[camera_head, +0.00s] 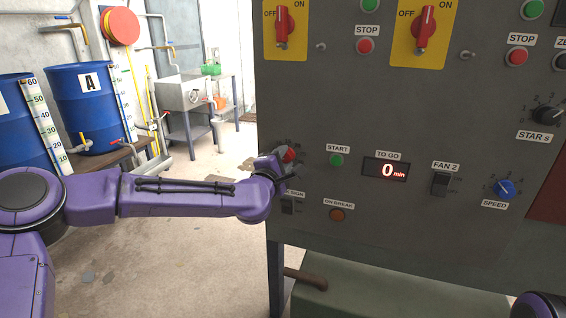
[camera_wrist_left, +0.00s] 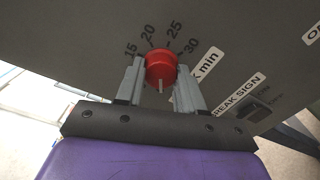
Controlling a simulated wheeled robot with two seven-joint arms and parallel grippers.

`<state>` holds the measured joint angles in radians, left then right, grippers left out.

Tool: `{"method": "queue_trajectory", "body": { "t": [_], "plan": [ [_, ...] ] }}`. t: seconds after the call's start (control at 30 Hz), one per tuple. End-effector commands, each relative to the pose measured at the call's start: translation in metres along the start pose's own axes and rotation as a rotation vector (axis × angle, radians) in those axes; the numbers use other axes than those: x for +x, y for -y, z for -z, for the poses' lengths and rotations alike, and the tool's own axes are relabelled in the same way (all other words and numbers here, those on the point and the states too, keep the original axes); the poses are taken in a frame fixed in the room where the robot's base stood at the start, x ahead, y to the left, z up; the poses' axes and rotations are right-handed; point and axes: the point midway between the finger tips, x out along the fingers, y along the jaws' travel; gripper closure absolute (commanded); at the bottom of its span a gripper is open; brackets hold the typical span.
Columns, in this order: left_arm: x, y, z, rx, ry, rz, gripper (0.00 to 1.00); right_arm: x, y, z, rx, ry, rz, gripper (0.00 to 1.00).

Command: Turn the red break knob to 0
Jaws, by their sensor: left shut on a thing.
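The red break knob (camera_head: 290,155) is on the grey control panel, left of the START button, partly hidden by my left gripper (camera_head: 276,163). In the left wrist view the knob (camera_wrist_left: 160,68) sits between the two grey fingers of my left gripper (camera_wrist_left: 161,76), which are shut on it. The numbers 15, 20, 25 and 30 show around its far side. A pale mark on the knob points toward my wrist, away from these numbers. The rest of the scale is hidden. My right gripper is out of view.
Blue barrels (camera_head: 92,100) stand at left. Open floor lies left of the panel.

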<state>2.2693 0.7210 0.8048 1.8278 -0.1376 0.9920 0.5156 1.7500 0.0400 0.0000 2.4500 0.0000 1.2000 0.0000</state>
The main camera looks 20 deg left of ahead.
Motion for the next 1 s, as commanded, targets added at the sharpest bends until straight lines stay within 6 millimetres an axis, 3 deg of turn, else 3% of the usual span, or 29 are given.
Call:
{"method": "queue_trajectory", "body": {
  "t": [0.4, 0.43, 0.5, 0.8, 1.0],
  "plan": [
    [0.000, 0.001, 0.000, -0.007, 0.000, 0.002, 0.93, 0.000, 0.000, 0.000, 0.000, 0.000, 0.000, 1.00],
    [0.000, 0.001, 0.000, -0.007, 0.000, 0.002, 0.53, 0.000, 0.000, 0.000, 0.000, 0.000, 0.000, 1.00],
    [0.000, 0.001, 0.000, -0.007, 0.000, 0.002, 0.37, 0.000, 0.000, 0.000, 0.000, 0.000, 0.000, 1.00],
    [-0.003, 0.000, 0.000, -0.006, 0.000, 0.001, 0.37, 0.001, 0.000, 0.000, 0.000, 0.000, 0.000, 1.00],
    [-0.040, 0.001, 0.000, -0.008, 0.002, 0.000, 0.37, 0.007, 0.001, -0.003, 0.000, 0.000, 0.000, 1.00]
  ]
}}
